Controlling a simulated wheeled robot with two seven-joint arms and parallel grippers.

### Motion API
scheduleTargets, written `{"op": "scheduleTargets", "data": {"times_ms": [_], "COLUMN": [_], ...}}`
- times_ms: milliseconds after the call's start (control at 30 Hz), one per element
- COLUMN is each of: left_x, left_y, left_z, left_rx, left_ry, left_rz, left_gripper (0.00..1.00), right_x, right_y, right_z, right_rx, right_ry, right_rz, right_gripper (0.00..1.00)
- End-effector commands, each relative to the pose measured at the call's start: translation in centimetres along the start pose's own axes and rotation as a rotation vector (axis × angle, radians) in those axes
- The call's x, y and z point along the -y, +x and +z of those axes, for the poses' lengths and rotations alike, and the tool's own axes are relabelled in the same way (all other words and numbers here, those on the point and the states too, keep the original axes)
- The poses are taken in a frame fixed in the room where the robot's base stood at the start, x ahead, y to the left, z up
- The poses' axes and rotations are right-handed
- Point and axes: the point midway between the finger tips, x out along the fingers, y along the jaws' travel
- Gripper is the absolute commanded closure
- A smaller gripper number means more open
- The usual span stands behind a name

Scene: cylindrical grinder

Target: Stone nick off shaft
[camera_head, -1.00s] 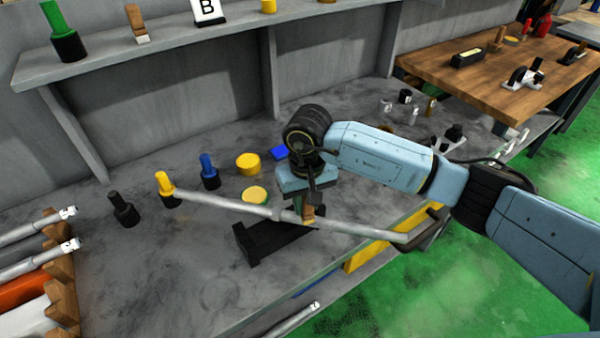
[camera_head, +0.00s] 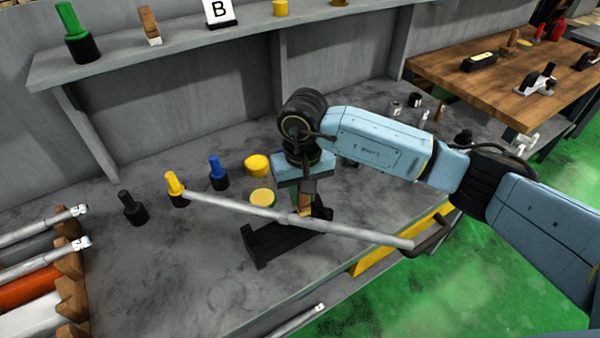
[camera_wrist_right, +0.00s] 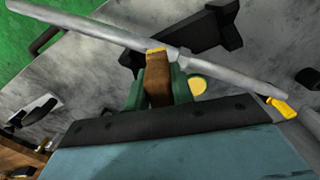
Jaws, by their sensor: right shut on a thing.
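A long grey shaft (camera_head: 350,230) lies across a black stand (camera_head: 262,246) on the grey bench and also crosses the top of the right wrist view (camera_wrist_right: 225,75). My right gripper (camera_head: 305,197) is above the shaft near its middle, shut on a brown stick-like stone (camera_wrist_right: 157,80) with a lighter tip. The stone's tip meets the shaft's edge in both views; I cannot tell whether it touches or sits just above. No nick can be made out on the shaft. My left gripper is not in view.
Yellow (camera_head: 174,188), blue (camera_head: 218,172) and black (camera_head: 133,207) handled tools stand near the shaft's left end. Two yellow round pieces (camera_head: 257,165) are behind the shaft. A rack (camera_head: 70,290) with bars is at left. A shelf (camera_head: 180,45) holds another stone (camera_head: 149,25).

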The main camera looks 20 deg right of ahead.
Motion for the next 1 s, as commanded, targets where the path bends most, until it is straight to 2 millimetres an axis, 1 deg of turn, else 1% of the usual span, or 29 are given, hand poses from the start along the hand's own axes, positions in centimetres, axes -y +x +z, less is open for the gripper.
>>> {"op": "scheduleTargets", "data": {"times_ms": [33,100,433,567,1000], "left_x": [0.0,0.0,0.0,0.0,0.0], "left_y": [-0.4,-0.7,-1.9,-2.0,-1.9], "left_z": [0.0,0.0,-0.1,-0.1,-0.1], "left_rx": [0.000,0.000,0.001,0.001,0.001], "left_ry": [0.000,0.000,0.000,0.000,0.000], "left_rz": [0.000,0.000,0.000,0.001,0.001], "left_gripper": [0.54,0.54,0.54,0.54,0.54], "right_x": [-0.1,-0.1,-0.4,-0.5,-0.5], "right_y": [-0.7,-1.4,-4.1,-4.4,-4.3], "right_z": [0.0,0.0,0.1,0.1,0.1], "right_rx": [-0.002,-0.003,-0.002,-0.001,-0.001], "right_ry": [0.001,0.002,0.009,0.010,0.010], "right_rz": [0.001,0.001,0.000,0.000,0.000], "right_gripper": [0.98,0.98,0.98,0.98,0.98]}}
